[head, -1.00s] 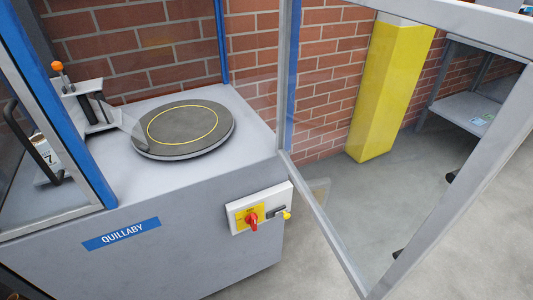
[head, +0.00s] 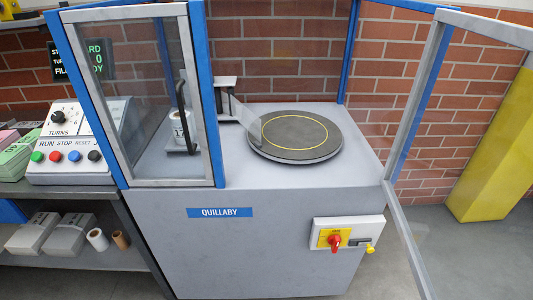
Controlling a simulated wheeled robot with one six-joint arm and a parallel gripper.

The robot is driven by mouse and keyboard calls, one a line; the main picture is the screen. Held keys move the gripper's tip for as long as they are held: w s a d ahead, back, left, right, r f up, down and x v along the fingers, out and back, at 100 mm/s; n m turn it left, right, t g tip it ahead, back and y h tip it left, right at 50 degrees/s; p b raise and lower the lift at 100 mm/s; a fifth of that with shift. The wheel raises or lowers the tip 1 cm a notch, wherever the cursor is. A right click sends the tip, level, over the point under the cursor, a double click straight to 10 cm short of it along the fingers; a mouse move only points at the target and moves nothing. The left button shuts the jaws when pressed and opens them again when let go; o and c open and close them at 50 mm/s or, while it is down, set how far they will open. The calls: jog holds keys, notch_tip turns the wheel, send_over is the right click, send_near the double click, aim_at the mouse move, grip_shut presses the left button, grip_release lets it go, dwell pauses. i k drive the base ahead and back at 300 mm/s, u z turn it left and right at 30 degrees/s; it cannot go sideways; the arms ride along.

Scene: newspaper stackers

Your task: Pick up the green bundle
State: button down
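The likely green bundle (head: 18,158) is a pale green stack at the left edge of the head view. It lies on the upper shelf left of the control box and is partly cut off by the picture edge. A pink stack (head: 8,138) lies just behind it. My gripper does not show in this view, so I cannot tell where it is or what it holds.
A grey QUILLABY machine (head: 270,240) with a round dark turntable (head: 296,134) fills the middle. Its framed clear door (head: 405,245) stands open at right. A control box (head: 75,150) stands at left. Grey floor shows at right.

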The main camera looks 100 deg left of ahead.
aim_at(14, 161)
jog(key=u, duration=3.5)
jog(key=i, duration=1)
jog(key=k, duration=1.05)
jog(key=u, duration=0.7)
jog(key=i, duration=0.8)
jog(key=u, duration=0.8)
